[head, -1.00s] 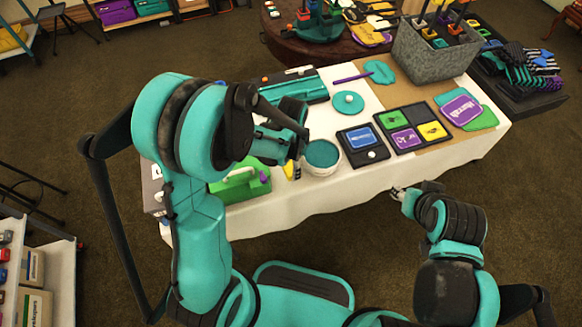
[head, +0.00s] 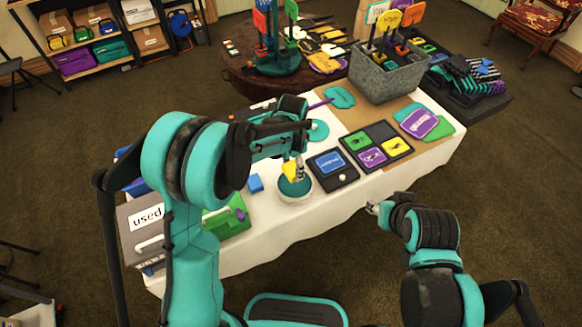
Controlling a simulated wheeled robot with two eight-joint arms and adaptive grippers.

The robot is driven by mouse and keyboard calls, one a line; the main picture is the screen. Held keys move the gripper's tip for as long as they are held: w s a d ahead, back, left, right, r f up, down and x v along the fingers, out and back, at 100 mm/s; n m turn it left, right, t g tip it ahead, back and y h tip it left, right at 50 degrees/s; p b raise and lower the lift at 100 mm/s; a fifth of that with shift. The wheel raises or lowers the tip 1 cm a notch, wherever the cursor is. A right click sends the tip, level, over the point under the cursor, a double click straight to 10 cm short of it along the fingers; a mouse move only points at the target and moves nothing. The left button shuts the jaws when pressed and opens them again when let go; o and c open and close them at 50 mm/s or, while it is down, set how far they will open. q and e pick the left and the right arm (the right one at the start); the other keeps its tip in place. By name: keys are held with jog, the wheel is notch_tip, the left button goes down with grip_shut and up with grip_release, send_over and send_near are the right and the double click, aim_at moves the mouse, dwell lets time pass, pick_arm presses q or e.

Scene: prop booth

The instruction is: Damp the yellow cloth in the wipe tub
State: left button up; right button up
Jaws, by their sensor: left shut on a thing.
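The wipe tub (head: 307,196) is a round white bowl with teal contents, near the front edge of the white-covered table. My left gripper (head: 298,175) points down just above the tub. It is shut on the yellow cloth (head: 289,171), which hangs at the tub's far rim. I cannot tell whether the cloth touches the teal contents. My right gripper (head: 373,208) is off the table's front edge, away from the tub. Its fingers are too small to read.
A dark tray with a blue card (head: 331,162) lies right of the tub, beside a sectioned tray (head: 390,132). A small blue block (head: 255,184) and a green caddy (head: 226,218) are left of it. A grey box labelled "used" (head: 140,232) stands at the left end.

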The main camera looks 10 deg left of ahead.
aim_at(295, 184)
pick_arm(q)
jog(key=c, duration=0.3)
jog(key=shift+s+d+f+b, duration=0.1)
jog(key=shift+d+f+b, duration=0.1)
jog(key=shift+f+b, duration=1)
jog(key=shift+d+f+b, duration=0.2)
jog(key=shift+f+b, duration=0.65)
jog(key=shift+f, duration=0.55)
jog(key=shift+c, duration=0.2)
jog(key=shift+f+b, duration=0.5)
jog(key=shift+f, duration=0.05)
jog(key=shift+r+p, duration=2.35)
jog(key=shift+r, duration=1.2)
